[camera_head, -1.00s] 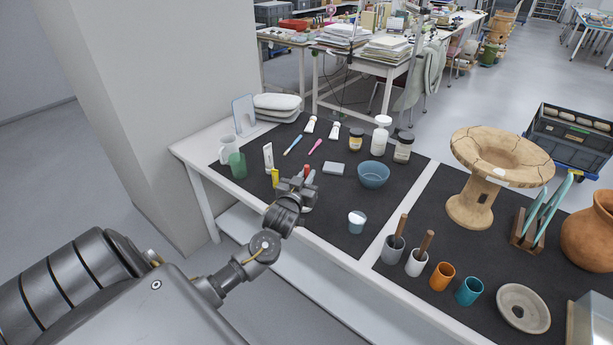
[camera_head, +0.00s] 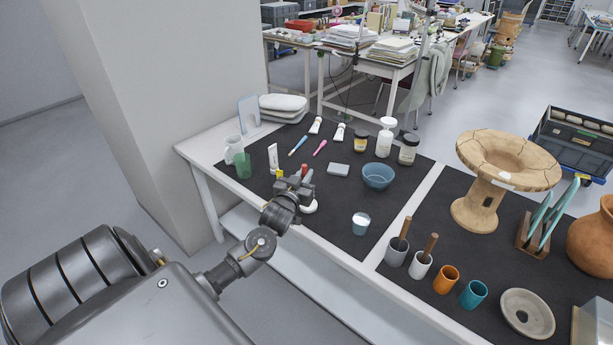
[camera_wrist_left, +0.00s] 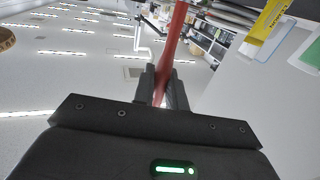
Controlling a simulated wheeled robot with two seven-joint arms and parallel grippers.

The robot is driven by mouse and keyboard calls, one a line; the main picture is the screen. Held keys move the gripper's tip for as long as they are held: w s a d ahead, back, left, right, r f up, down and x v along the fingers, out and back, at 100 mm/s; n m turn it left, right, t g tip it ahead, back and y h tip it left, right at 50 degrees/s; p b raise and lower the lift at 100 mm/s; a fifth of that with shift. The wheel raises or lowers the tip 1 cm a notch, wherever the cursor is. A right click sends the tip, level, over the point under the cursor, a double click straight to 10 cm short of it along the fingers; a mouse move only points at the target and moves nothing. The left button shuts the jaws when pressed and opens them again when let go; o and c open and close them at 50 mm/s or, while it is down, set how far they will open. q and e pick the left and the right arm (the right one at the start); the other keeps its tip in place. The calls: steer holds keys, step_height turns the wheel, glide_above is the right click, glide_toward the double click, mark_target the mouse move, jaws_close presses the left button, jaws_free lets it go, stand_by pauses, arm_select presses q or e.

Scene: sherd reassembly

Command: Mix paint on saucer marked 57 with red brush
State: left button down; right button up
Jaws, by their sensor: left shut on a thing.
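My left gripper (camera_head: 295,185) is over the near edge of the dark mat. It is shut on the red brush (camera_wrist_left: 174,45), whose red shaft stands between the fingers in the left wrist view. A bit of red (camera_head: 304,170) also shows above the fingers in the head view. A small white saucer (camera_head: 309,207) lies on the mat just beside the gripper and is partly hidden by it. I cannot read any number on it. The brush's tip cannot be made out. My right gripper is not in view.
The mat between is clear.

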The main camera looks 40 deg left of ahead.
arm_select(q)
steer(key=shift+d, duration=0.2)
steer(key=shift+w+d+p, duration=0.25)
steer(key=shift+d+p, duration=0.1)
steer(key=shift+d, duration=0.7)
steer(key=shift+a, duration=0.15)
steer(key=shift+w+a, duration=0.2)
steer(key=shift+a, duration=0.9)
steer(key=shift+d, duration=0.15)
steer(key=shift+s+d+p, duration=0.2)
steer(key=shift+d+p, duration=0.1)
steer(key=shift+d, duration=0.25)
steer(key=shift+s+d+p, duration=0.2)
steer(key=shift+d+p, duration=0.05)
steer(key=shift+d, duration=0.25)
steer(key=shift+a, duration=0.15)
